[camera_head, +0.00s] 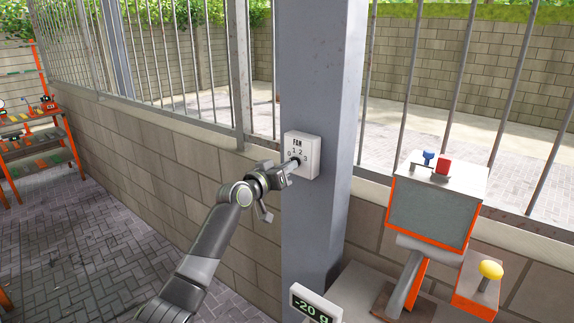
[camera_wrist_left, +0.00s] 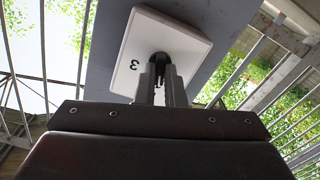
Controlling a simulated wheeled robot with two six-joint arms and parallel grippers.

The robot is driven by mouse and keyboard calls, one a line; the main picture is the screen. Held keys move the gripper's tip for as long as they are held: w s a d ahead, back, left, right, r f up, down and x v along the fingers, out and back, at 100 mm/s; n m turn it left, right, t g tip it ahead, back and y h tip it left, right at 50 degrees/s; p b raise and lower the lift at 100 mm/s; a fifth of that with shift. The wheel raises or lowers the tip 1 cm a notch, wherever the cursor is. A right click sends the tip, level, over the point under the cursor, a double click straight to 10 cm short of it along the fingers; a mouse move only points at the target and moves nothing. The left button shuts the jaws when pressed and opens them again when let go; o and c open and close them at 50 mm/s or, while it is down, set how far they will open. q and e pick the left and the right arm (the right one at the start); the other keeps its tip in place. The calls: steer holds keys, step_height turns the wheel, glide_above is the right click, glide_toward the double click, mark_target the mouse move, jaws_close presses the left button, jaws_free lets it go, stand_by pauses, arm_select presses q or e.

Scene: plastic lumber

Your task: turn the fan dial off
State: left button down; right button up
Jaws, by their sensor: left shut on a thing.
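The fan dial's white box (camera_head: 304,147) is mounted on a grey post, marked FAN with 0, 1, 2 and 3 around the knob. My left gripper (camera_head: 294,163) reaches it from the lower left and is shut on the dark dial knob, which is mostly hidden behind the fingers. In the left wrist view the white box (camera_wrist_left: 140,50) shows with a 3 on its left side. There the left gripper's fingers (camera_wrist_left: 161,80) meet the dark knob (camera_wrist_left: 159,58). The knob's pointing direction cannot be made out. My right gripper is not in view.
The grey post (camera_head: 315,90) stands against a low block wall with metal bars (camera_head: 185,60). At the right is a control box with a blue and a red control (camera_head: 440,200), and a yellow knob (camera_head: 490,270). A scale display (camera_head: 314,307) reads -20 g. Orange shelves (camera_head: 40,140) stand far left.

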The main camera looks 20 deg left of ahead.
arm_select(q)
steer(key=shift+n+p, duration=1.85)
steer(key=shift+n, duration=2.25)
steer(key=c, duration=1.5)
jaws_free()
steer(key=shift+s, duration=0.1)
steer(key=shift+b+v, duration=1.45)
steer(key=shift+v, duration=7.2)
